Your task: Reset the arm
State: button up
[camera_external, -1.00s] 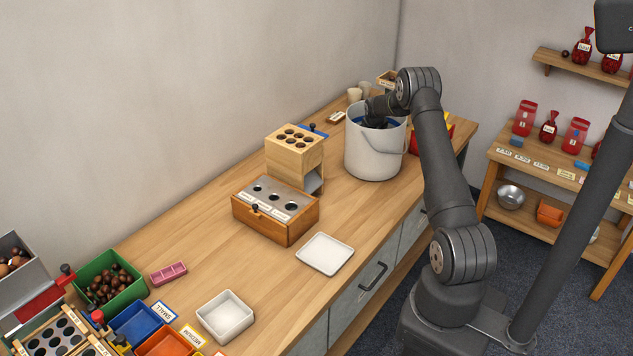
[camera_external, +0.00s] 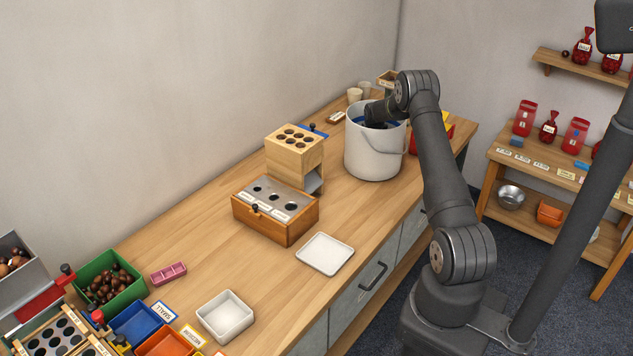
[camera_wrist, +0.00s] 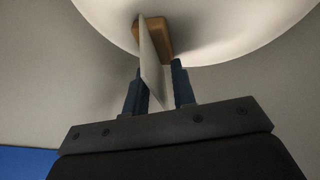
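My arm reaches over the workbench, with its wrist at the mouth of a tall pale grey bucket (camera_external: 372,155). The fingertips are hidden by the bucket in the outside view. In the wrist view my gripper (camera_wrist: 158,72) has its two dark blue fingers apart, with a visible gap. A thin pale plate with a brown wooden block (camera_wrist: 157,38) at its far end shows between and beyond the fingers. The plate lies close to the left finger; I cannot tell whether it touches. A rounded white surface (camera_wrist: 240,25) lies behind the block.
A wooden block with holes (camera_external: 295,147) and a wooden box with a grey holed top (camera_external: 258,217) stand left of the bucket. A white tray (camera_external: 325,254) lies near the front edge. Cups (camera_external: 355,95) and a red bin (camera_external: 428,136) stand close around the bucket.

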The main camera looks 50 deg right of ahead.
jog(key=r, duration=0.7)
jog(key=a+r, duration=0.1)
jog(key=r, duration=0.2)
jog(key=shift+s+r, duration=0.15)
jog(key=shift+s, duration=0.25)
jog(key=f, duration=0.7)
jog(key=d+f, duration=0.1)
jog(key=f, duration=0.2)
jog(key=shift+w+f, duration=0.25)
jog(key=shift+w, duration=0.15)
notch_tip(320, 180, up, 34)
jog(key=s+a+m+g+h, duration=0.1)
jog(key=s+a+m+g, duration=0.2)
jog(key=s+a+m, duration=0.5)
jog(key=s+a, duration=0.4)
jog(key=shift+s+a+r+m+g, duration=0.3)
jog(key=shift+s+a+g, duration=0.05)
jog(key=shift+s+g, duration=0.05)
